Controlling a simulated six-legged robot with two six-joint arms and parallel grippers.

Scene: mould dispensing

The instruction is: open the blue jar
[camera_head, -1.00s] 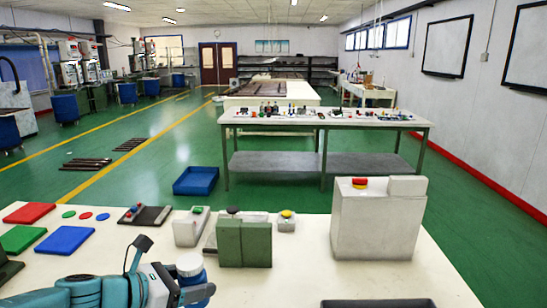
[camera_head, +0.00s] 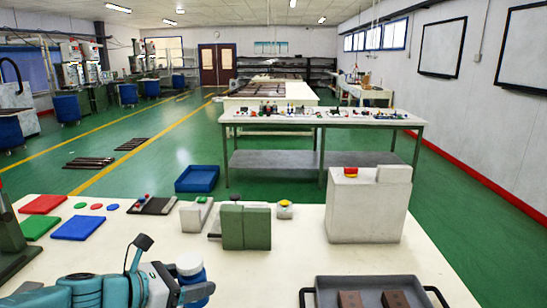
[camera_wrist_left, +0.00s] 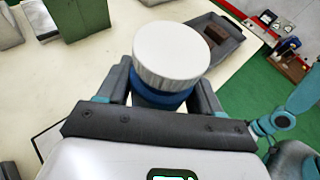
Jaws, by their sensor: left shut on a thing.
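The blue jar (camera_head: 196,285) has a white ribbed lid (camera_head: 190,264) that sits on top of it. My left gripper (camera_head: 192,294) is shut on the blue body of the jar, below the lid. In the left wrist view the white lid (camera_wrist_left: 172,50) stands above the fingers, with a band of the blue jar (camera_wrist_left: 160,97) between them. The jar is roughly upright in the head view. The right gripper is not in the head view; a teal arm part shows at the right of the left wrist view.
A dark tray (camera_head: 375,280) with brown blocks lies at the front right of the white table (camera_head: 300,262). A green block (camera_head: 246,228) and a large grey box (camera_head: 368,205) stand toward the back. Red, green and blue plates (camera_head: 78,228) lie at the left.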

